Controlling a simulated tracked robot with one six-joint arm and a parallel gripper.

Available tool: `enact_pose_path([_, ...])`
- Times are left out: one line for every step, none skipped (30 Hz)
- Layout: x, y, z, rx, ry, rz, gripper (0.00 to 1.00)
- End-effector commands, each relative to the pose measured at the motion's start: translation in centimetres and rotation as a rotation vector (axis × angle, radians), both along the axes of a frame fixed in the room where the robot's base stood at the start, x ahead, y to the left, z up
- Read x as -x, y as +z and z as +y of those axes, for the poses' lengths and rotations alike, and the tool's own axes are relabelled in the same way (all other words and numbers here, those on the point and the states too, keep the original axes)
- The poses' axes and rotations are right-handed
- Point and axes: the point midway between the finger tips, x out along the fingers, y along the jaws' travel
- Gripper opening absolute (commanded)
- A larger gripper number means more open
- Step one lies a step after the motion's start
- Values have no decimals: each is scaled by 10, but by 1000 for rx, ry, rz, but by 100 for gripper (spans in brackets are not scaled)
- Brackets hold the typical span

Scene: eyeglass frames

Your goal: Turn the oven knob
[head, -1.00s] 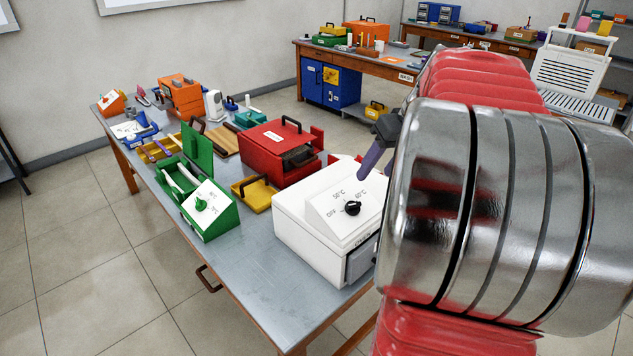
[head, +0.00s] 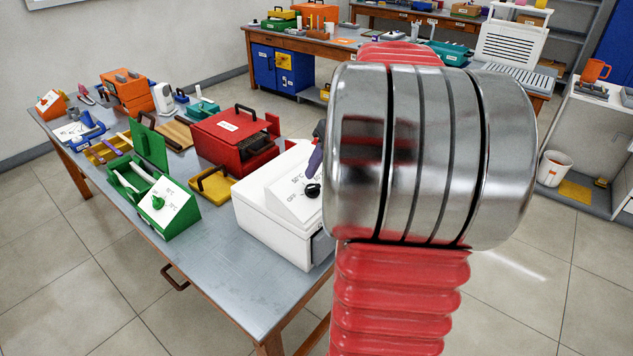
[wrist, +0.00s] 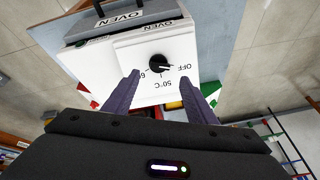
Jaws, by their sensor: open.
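The white oven (head: 268,238) stands near the right end of the metal workbench. Its sloped panel carries a black knob (head: 312,191) with OFF and temperature marks. In the wrist view the oven is upside down, and the knob (wrist: 159,64) shows with "OFF" and "50°C" around it. My gripper (wrist: 162,84) is open, with its two purple fingers apart and the knob just beyond and between the tips. The fingers do not seem to touch it. In the head view my arm hides most of my gripper; one finger (head: 315,163) shows by the knob.
A green box with a green knob (head: 158,202) stands left of the oven. A red toolbox (head: 232,137) and a yellow tray (head: 212,184) are behind it. The bench (head: 195,275) is bare in front of the green box.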

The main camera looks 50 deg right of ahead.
Motion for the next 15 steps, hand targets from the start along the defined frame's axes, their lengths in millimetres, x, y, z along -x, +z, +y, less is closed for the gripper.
enact_pose_path([-3,-8,1,-3,2,2,51])
enact_pose_path([-5,-13,2,-3,2,2,51])
enact_pose_path([-8,-18,2,-2,1,2,51])
enact_pose_path([-10,-22,2,-2,1,2,51])
enact_pose_path([-11,-27,2,-2,1,2,51])
enact_pose_path([-14,-33,2,-3,1,3,51])
enact_pose_path([-16,-37,3,-3,1,3,51])
enact_pose_path([-17,-41,3,-3,1,3,51])
enact_pose_path([-20,-46,3,-2,1,2,51])
enact_pose_path([-22,-49,3,-1,2,2,51])
enact_pose_path([-23,-52,4,-2,1,2,51])
enact_pose_path([-25,-56,4,-2,1,1,51])
enact_pose_path([-26,-59,4,-1,1,2,51])
enact_pose_path([-27,-61,4,-1,1,2,51])
enact_pose_path([-28,-63,4,-1,1,2,51])
